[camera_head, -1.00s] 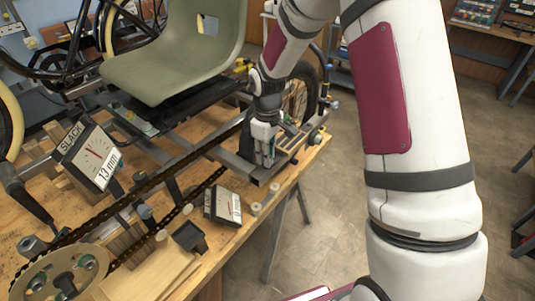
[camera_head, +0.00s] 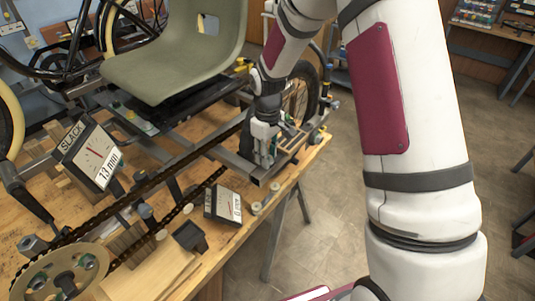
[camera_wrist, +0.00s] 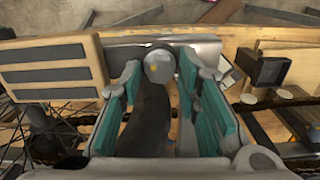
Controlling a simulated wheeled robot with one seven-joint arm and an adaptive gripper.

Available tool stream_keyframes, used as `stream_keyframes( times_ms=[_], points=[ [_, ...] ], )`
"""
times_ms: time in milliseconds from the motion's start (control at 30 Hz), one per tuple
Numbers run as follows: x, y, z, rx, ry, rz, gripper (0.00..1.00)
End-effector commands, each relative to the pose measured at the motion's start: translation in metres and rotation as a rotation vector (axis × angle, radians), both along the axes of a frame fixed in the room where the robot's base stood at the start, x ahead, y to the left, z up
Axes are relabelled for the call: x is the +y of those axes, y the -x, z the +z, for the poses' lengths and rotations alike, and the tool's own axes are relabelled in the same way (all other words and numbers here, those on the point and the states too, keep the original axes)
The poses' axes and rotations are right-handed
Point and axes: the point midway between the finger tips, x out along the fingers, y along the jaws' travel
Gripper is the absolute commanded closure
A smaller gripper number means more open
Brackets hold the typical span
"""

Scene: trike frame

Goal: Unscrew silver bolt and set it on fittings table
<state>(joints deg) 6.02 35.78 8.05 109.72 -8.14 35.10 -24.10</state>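A round silver bolt head (camera_wrist: 158,66) shows in the wrist view, between the tips of my gripper (camera_wrist: 160,75). The two teal-padded fingers stand on either side of it, very close. I cannot tell whether they touch it. A dark grey frame bar runs below the bolt head, between the fingers. In the head view my gripper (camera_head: 265,151) points down at the end of the trike frame (camera_head: 225,162), and the bolt is hidden there. I cannot make out the fittings table for certain.
A slack gauge (camera_head: 92,152) reading 13 mm and a smaller gauge (camera_head: 223,205) stand on the wooden bench (camera_head: 200,258). The chain (camera_head: 130,198) runs along the frame to a chainring (camera_head: 62,275). The seat (camera_head: 178,58) rises left of my arm. Open floor lies right of the bench.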

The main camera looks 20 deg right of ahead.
Motion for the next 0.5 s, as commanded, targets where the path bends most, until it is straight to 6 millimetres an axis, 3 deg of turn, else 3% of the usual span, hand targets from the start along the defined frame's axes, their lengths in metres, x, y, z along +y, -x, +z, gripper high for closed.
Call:
stream_keyframes(
  times_ms=[200, 500],
  points=[
    [0.0, -0.0004, 0.0003, 0.0, 0.001, -0.134, 0.7],
    [-0.0004, -0.0005, 0.0002, 0.0, 0.001, -0.184, 0.7]
  ],
)
